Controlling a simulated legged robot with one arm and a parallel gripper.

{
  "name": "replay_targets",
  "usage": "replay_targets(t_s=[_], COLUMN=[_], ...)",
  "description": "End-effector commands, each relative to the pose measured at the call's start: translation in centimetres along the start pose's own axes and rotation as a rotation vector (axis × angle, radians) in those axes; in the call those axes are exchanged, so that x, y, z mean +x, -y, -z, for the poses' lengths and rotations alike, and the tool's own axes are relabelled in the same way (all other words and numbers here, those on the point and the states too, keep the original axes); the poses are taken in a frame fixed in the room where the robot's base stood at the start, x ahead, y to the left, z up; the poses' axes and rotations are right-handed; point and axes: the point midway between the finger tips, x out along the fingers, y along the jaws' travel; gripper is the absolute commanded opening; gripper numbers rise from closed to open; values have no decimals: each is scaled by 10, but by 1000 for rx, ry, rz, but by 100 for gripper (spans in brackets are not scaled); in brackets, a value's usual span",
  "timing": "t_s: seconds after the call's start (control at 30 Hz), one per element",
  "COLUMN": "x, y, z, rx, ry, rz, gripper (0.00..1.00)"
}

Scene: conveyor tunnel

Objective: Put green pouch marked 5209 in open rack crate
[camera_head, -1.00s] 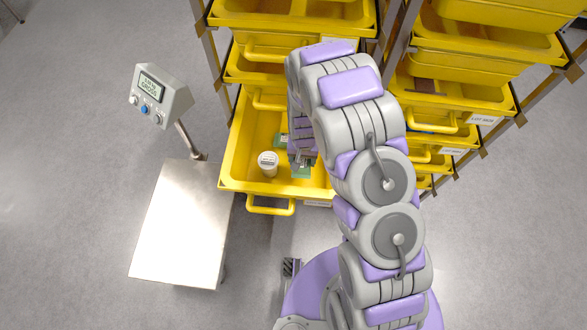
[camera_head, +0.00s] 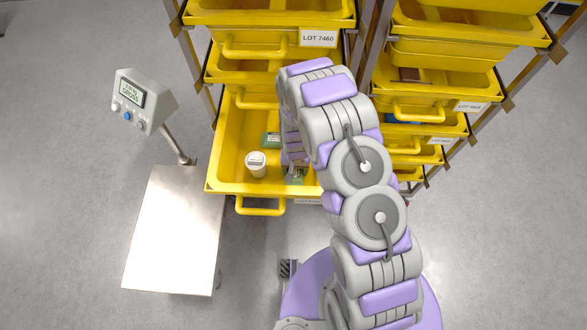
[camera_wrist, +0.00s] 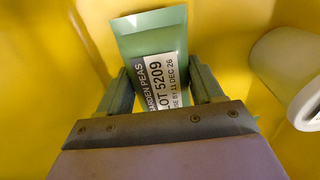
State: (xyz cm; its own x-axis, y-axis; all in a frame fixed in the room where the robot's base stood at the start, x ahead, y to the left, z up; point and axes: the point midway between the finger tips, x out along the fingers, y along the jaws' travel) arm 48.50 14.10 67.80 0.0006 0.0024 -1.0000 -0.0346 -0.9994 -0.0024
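The green pouch (camera_wrist: 152,42) shows in the wrist view with a white label reading garden peas, lot 5209. My gripper (camera_wrist: 163,85) has its fingers against both sides of this pouch, inside a yellow crate (camera_head: 230,140). In the head view, part of the pouch (camera_head: 296,179) shows under my gripper (camera_head: 294,168), near the front right of that crate. The crate is pulled out of the rack and open at the top. Whether the pouch touches the crate floor is hidden.
A white jar (camera_head: 256,164) stands left of my gripper in the crate; it also shows in the wrist view (camera_wrist: 290,75). Another green item (camera_head: 270,139) lies behind the jar. A scale (camera_head: 175,230) with a display stands left. Rack crates (camera_head: 435,80) rise behind and right.

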Motion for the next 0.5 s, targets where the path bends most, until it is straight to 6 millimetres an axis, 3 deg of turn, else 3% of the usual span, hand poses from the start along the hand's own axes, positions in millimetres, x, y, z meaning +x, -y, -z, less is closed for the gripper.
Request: replay_targets(t_s=[0.27,0.5], x=[1,1], y=[4,4], z=[-1,-1], rx=[0,0], ry=[1,1], rz=[-7,-7], gripper=[91,91])
